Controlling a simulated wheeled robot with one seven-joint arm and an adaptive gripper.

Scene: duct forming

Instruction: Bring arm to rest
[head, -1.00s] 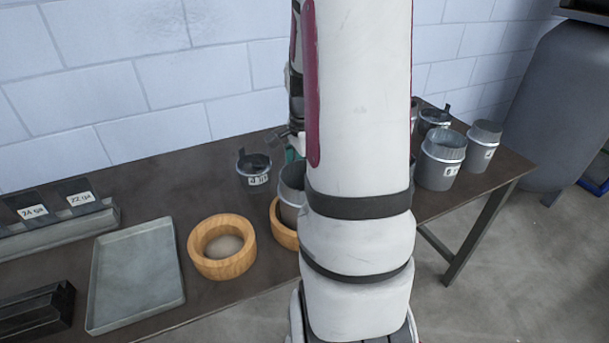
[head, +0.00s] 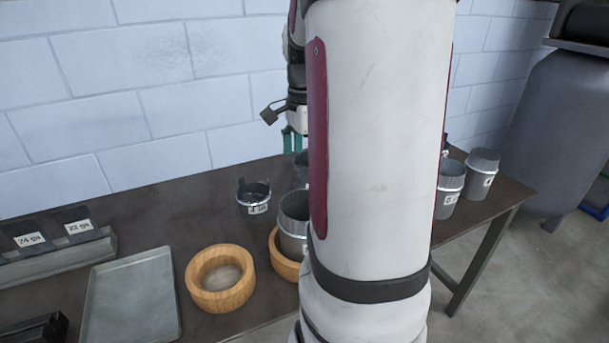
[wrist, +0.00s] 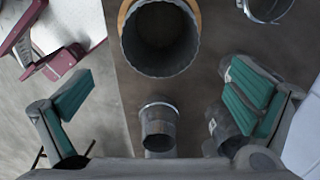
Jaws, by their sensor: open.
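My arm crosses the middle of the head view and hides part of the table. My gripper (wrist: 155,105) is open in the wrist view, with green finger pads spread wide on either side. Nothing is between the pads at their level. A small grey metal duct piece (wrist: 158,125) shows on the table below, between the fingers in the picture. In the head view the gripper is partly hidden behind my arm; a green finger (head: 292,143) shows above the table near the wall.
The dark table (head: 150,215) holds a tray (head: 130,298), a wooden ring (head: 221,279), a labelled collar (head: 254,197), a duct in a second ring (head: 293,222) and labelled ducts (head: 482,174) at right. A large grey tank (head: 560,130) stands beyond the right end. The wall is behind.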

